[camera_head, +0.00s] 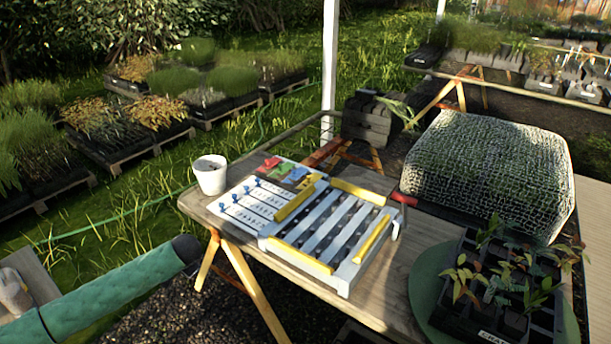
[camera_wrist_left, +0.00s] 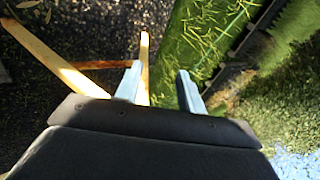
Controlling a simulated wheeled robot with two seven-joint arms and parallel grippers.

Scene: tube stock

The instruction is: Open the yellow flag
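The yellow flag (camera_head: 307,182) is a small yellow piece at the right end of a row of red, green, blue and yellow pieces. The row lies along the back of a white panel on the wooden table; whether the flag is folded is too small to tell. My left arm comes in from the left and its dark end stops left of the table's front legs, well apart from the flag. My left gripper (camera_wrist_left: 157,74) shows in the left wrist view with its fingers apart and nothing between them. My right gripper is out of view.
A white rack with yellow bars (camera_head: 330,228) fills the table's middle. A white cup (camera_head: 210,175) stands at its left back corner. A red-handled piece (camera_head: 403,200) sits at the rack's right. A black plant tray (camera_head: 478,322) and a mesh-covered mound (camera_head: 490,170) are at right.

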